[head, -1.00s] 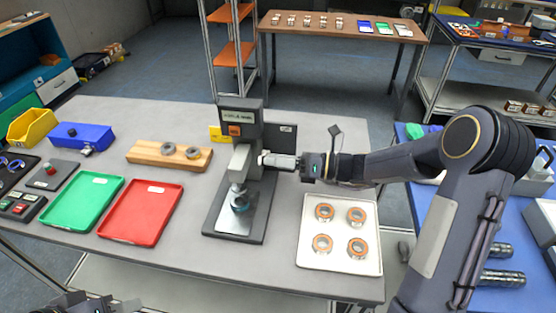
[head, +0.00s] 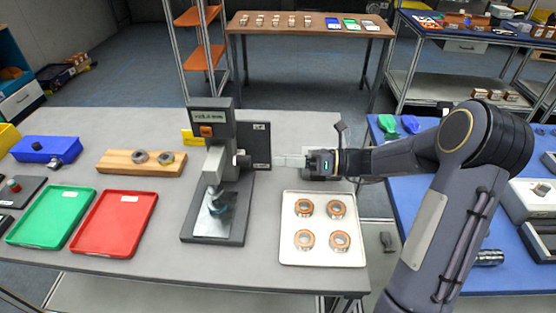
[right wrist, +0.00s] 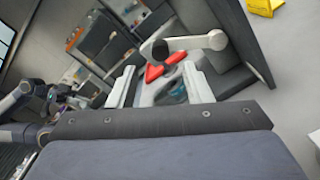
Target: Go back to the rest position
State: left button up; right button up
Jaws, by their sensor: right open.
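My right gripper (head: 278,161) is open and empty. In the head view it points left above the table, just right of the grey press (head: 216,170) and apart from it. My left gripper does not show in the head view.
A white tray (head: 290,255) with several orange-rimmed rings lies below my right gripper. Red (head: 112,222) and green (head: 50,216) trays and a wooden block (head: 118,166) with two rings lie left of the press. A blue table (head: 410,240) stands under my right arm.

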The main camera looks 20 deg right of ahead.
dwell(0.3)
jog(key=s+a+r+n+g+h, duration=0.1)
jog(key=s+a+n+g+h, duration=0.15)
jog(key=s+n, duration=0.5)
jog(key=s+a+r+n+g+h, duration=0.2)
jog(key=s+n+h, duration=0.1)
jog(key=s+n, duration=0.45)
jog(key=s+d+f+n+t+h, duration=0.3)
jog(key=s+n+h, duration=0.4)
jog(key=s+n, duration=0.3)
jog(key=d+f+n, duration=0.1)
jog(key=n, duration=0.2)
jog(key=shift+s+d+f, duration=0.15)
jog(key=shift+s+d, duration=0.15)
jog(key=shift+d, duration=0.1)
